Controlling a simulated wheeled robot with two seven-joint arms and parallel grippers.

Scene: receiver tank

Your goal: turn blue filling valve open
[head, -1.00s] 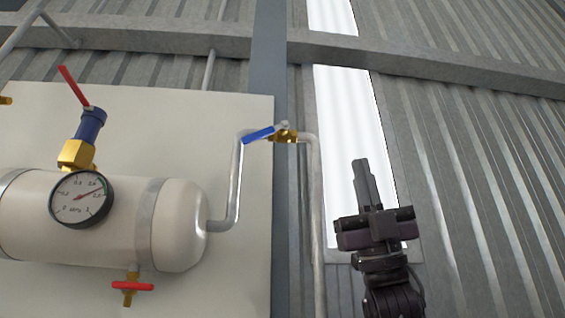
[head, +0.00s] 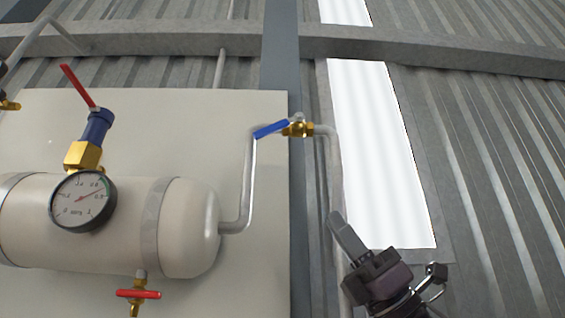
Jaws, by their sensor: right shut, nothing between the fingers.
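The blue filling valve handle (head: 271,129) sits on a brass valve body (head: 298,129) in the grey pipe, right of the tank. The handle points left and slightly down from the body, roughly along the short pipe run. My right gripper (head: 337,220) is at the lower right, below and to the right of the valve and apart from it. Its fingers are shut together, empty, and point up and to the left. My left gripper is not in view.
The white tank (head: 186,228) carries a pressure gauge (head: 82,201), a blue and brass fitting with a red lever (head: 77,86), and a red-handled drain valve (head: 138,294) below. A vertical pipe (head: 334,180) runs down beside my right gripper. A ribbed metal wall stands behind.

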